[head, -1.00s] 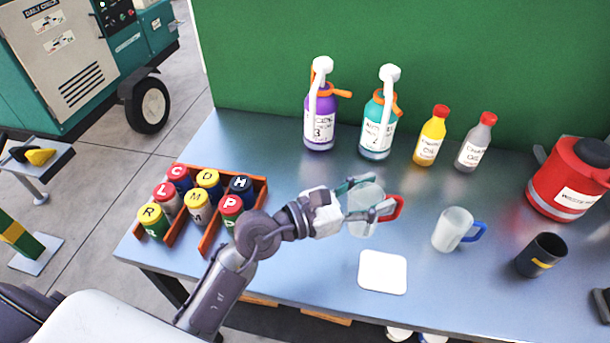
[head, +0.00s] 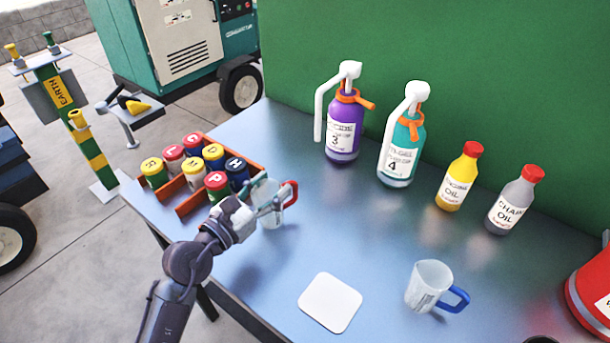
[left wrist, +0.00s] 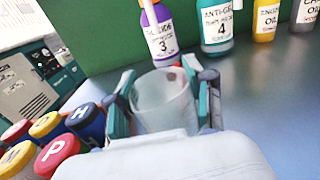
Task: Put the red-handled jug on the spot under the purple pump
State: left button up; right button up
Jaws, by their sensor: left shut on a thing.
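The red-handled jug (head: 270,212) is a small frosted cup with a red handle on its right side. My left gripper (head: 268,196) is shut on it, with a finger on each side, just right of the canister tray; I cannot tell whether it touches the table. In the left wrist view the jug (left wrist: 165,103) sits upright between the fingers. The purple pump bottle (head: 343,130), labelled 3, stands at the back, its white spout hanging to the left; it also shows in the left wrist view (left wrist: 158,36). The spot under the spout looks bare. My right gripper is not in view.
A teal pump bottle (head: 402,150), labelled 4, stands right of the purple one. Yellow (head: 460,178) and grey (head: 513,203) oil bottles stand further right. A blue-handled jug (head: 430,286) and a white mat (head: 330,302) are near the front. An orange tray (head: 188,207) holds several canisters.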

pick_arm(q)
send_near(318, 142)
jog(key=x, duration=0.3)
jog(key=f+x, duration=0.1)
jog(key=x, duration=0.6)
jog(key=shift+w+f, duration=0.2)
jog(key=shift+w, duration=0.25)
jog(key=shift+w+d+f, duration=0.1)
jog(key=shift+w+f, duration=0.05)
jog(key=shift+f, duration=0.3)
jog(key=shift+w+d+f, duration=0.1)
jog(key=shift+w+f, duration=0.05)
jog(key=shift+f, duration=0.25)
jog(key=shift+s+a, duration=0.1)
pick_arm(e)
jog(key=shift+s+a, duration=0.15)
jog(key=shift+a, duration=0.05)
pick_arm(q)
jog(key=shift+r, duration=0.1)
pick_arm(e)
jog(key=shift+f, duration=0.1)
